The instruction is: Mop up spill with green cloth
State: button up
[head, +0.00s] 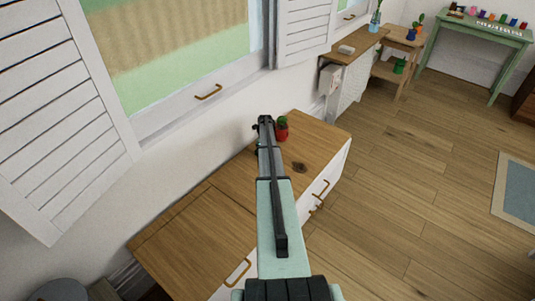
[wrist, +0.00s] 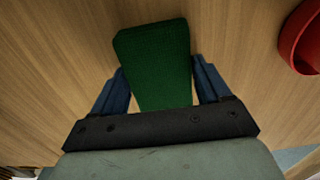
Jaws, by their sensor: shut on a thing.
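The green cloth (wrist: 155,50) is between the two blue fingers of my gripper (wrist: 158,72) in the wrist view. The gripper is shut on it, and the cloth extends forward past the fingertips over a wooden surface. I cannot tell whether the cloth touches the wood. In the head view my arm reaches over the wooden cabinet top (head: 215,212), its end near the wall side; the fingers and cloth are not clear there. A small dark patch (head: 299,167) is on the cabinet top, right of my arm; I cannot tell whether it is the spill or a wood mark.
A red pot with a green plant (head: 282,132) stands on the cabinet top close to my arm's end; a red rim (wrist: 299,40) shows at the wrist view's right. The window and shutters (head: 60,110) border the left. The cabinet's front-left top is clear.

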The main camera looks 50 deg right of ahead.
jog(key=shift+w, duration=2.1)
jog(key=shift+s, duration=3.15)
jog(key=shift+w, duration=3.3)
jog(key=shift+r, duration=4.05)
jog(key=shift+s+n, duration=0.1)
jog(key=shift+n, duration=0.2)
